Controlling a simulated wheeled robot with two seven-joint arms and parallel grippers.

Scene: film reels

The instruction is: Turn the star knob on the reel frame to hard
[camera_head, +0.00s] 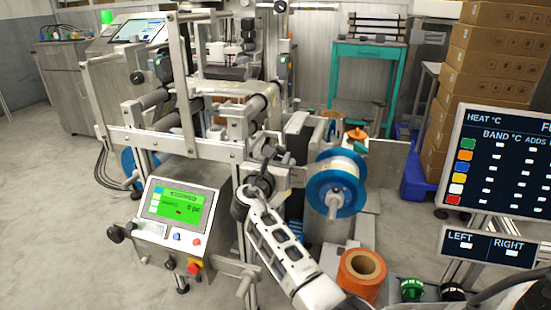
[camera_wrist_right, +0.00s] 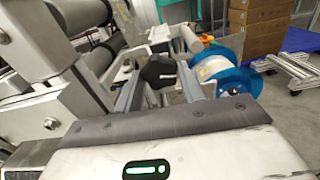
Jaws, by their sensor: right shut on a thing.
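The reel frame (camera_head: 215,147) is a grey metal machine with rollers, left of centre in the head view. My right arm reaches up to its right front corner. My right gripper (camera_wrist_right: 158,77) is shut on the black star knob (camera_wrist_right: 157,70), which sits between its two fingers in the right wrist view. In the head view the right gripper (camera_head: 262,178) largely hides the knob, and the knob's setting cannot be read. My left gripper is not in view.
A blue-flanged reel with white film (camera_head: 337,183) sits just right of my gripper; it also shows in the wrist view (camera_wrist_right: 219,68). A green-screen panel (camera_head: 178,207) stands at front left. An orange roll (camera_head: 361,274) and a dark display (camera_head: 497,160) are at right.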

